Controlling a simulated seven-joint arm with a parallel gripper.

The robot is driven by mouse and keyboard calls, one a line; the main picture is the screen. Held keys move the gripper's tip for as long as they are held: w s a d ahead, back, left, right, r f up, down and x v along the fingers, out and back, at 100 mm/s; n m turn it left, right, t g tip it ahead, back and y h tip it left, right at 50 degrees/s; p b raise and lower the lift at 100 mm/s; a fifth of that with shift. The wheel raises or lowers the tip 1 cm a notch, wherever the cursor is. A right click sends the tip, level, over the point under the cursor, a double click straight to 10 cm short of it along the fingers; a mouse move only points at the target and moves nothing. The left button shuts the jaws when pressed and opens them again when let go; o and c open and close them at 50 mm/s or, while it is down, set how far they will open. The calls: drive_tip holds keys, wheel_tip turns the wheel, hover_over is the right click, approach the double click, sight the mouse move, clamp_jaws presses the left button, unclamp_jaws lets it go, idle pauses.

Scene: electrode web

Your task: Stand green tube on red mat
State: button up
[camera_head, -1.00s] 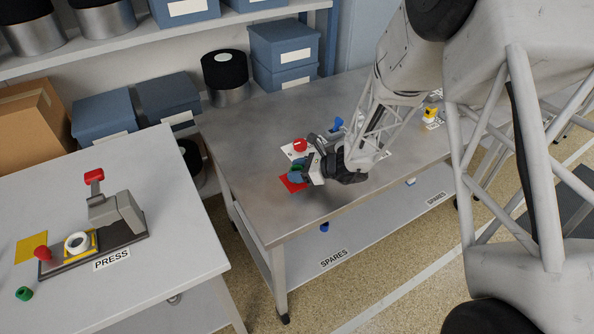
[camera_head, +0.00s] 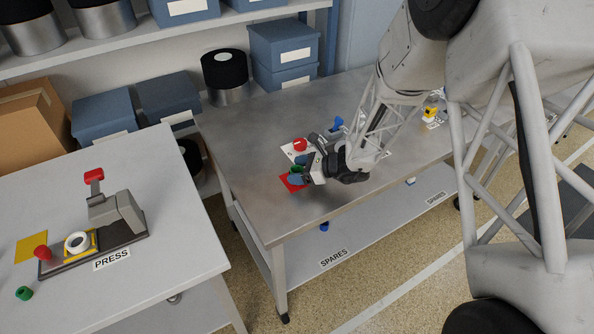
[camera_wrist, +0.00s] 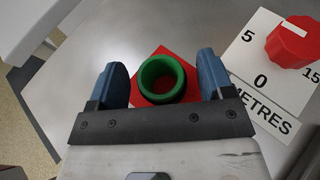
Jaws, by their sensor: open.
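The green tube (camera_wrist: 161,80) stands upright on the red mat (camera_wrist: 147,60) in the wrist view, its open top facing the camera. My gripper (camera_wrist: 163,82) is open, with one blue finger on each side of the tube and a visible gap to each. In the head view my gripper (camera_head: 302,171) is low over the metal bench, and the green tube (camera_head: 296,169) shows partly between its fingers. The red mat (camera_head: 291,182) lies under them, partly hidden. Another green ring-like piece (camera_head: 24,293) lies on the left table.
A red knob (camera_head: 300,144) on a white card marked with numbers stands just behind the mat; the knob also shows in the wrist view (camera_wrist: 291,45). A blue piece (camera_head: 337,123) is farther back. The bench's front left is clear. A press (camera_head: 112,214) stands on the left table.

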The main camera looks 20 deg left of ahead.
drive_tip(key=v, duration=1.1)
drive_tip(key=shift+d+r, duration=0.1)
drive_tip(key=shift+d, duration=0.2)
idle(0.6)
drive_tip(key=s+d+r+n+g+h, duration=0.1)
drive_tip(key=s+d+r+n+h, duration=0.3)
drive_tip(key=s+r, duration=0.3)
drive_tip(key=s+d+r+n+h, duration=0.1)
drive_tip(key=s+d+r+n, duration=0.45)
drive_tip(key=r, duration=0.25)
drive_tip(key=s+d+r+n+t+h, duration=0.1)
drive_tip(key=s+d+r+n+h, duration=0.3)
drive_tip(key=s+d, duration=0.4)
drive_tip(key=s+d+r+n+t+h, duration=0.2)
drive_tip(key=s+d+r+n+h, duration=0.2)
drive_tip(key=s+d, duration=0.4)
drive_tip(key=s+r, duration=0.1)
drive_tip(key=s, duration=0.3)
drive_tip(key=shift+s+d+r+t+h, duration=0.2)
drive_tip(key=shift+d+r+t+h, duration=0.1)
drive_tip(key=shift+r, duration=0.1)
